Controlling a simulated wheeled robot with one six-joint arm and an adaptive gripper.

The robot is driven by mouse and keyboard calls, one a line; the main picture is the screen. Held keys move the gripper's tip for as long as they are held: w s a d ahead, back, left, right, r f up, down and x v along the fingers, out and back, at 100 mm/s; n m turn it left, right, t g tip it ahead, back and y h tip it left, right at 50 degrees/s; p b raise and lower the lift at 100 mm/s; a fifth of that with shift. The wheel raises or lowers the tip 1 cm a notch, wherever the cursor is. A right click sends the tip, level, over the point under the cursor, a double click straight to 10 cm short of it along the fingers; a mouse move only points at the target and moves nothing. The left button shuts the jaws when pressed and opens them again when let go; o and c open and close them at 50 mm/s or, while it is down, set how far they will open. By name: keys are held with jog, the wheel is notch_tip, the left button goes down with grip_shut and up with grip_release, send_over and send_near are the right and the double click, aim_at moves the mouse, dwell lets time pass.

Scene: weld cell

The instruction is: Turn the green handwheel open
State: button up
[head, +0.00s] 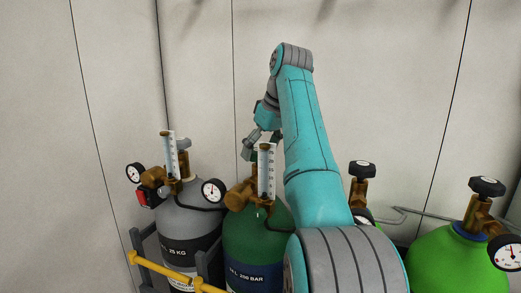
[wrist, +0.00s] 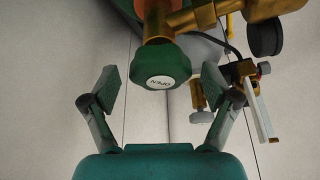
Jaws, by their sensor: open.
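The green handwheel (wrist: 162,67) shows in the wrist view, with a white label on its face that appears to read OPEN. It sits on a brass valve (wrist: 157,20). My gripper (wrist: 158,88) is open, with one finger on each side of the handwheel and a visible gap on both sides; no contact shows. In the head view my gripper (head: 254,146) is above the dark green cylinder (head: 248,243), behind its flowmeter (head: 266,172). In that view the handwheel is mostly hidden and I cannot make it out clearly.
A grey cylinder (head: 188,222) with a regulator and a gauge (head: 134,173) stands at left. A yellow bar (head: 165,269) runs in front. At right are a bright green cylinder (head: 445,262) and black handwheels (head: 487,187). The pale wall (head: 390,80) stands behind.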

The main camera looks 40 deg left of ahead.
jog(key=c, duration=1.2)
jog(key=shift+o, duration=0.2)
jog(key=shift+n+g, duration=0.6)
jog(key=shift+n, duration=1)
jog(key=o, duration=1.2)
jog(key=shift+c, duration=0.2)
